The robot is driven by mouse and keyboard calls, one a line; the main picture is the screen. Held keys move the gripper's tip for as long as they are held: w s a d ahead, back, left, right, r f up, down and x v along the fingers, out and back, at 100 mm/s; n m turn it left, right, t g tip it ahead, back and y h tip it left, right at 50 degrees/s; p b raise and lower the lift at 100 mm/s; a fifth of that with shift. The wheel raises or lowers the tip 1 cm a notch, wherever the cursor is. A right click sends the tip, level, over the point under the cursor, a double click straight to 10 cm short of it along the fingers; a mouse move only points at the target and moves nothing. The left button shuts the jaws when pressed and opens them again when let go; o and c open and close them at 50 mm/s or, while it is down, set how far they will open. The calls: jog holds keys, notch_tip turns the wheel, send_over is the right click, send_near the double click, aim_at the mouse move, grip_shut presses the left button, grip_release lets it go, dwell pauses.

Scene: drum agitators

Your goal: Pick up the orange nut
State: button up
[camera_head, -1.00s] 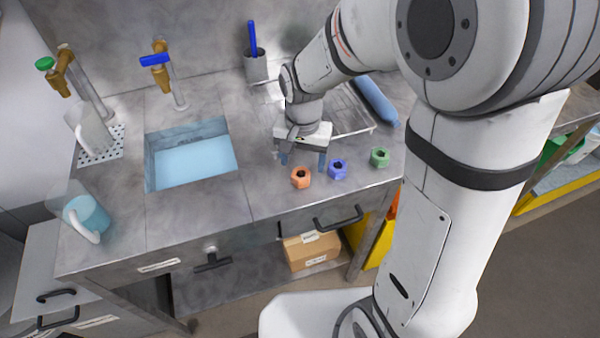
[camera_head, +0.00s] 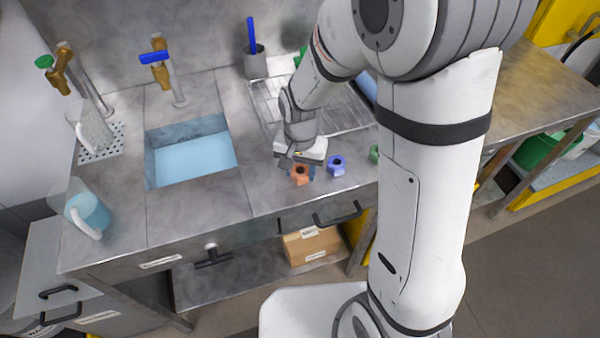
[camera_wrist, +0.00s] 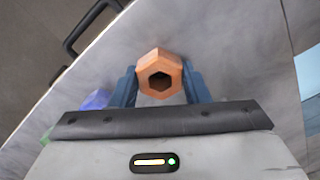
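The orange nut (camera_head: 300,175) is on the counter near its front edge, right of the sink. My gripper (camera_wrist: 160,80) points down at it, low over the counter. In the wrist view, the orange nut (camera_wrist: 160,74) lies between the two blue fingers, with one finger on each side and hardly any gap showing. Whether the fingers press on it cannot be told. In the head view, the gripper body partly hides the fingers.
A blue nut (camera_head: 336,165) sits just right of the orange one, and a green nut (camera_head: 374,154) is partly hidden by my arm. The sink (camera_head: 190,160) is to the left. A drying rack (camera_head: 345,112) lies behind. Drawer handles (camera_head: 338,213) project from the front.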

jog(key=c, duration=0.7)
jog(key=shift+o, duration=0.2)
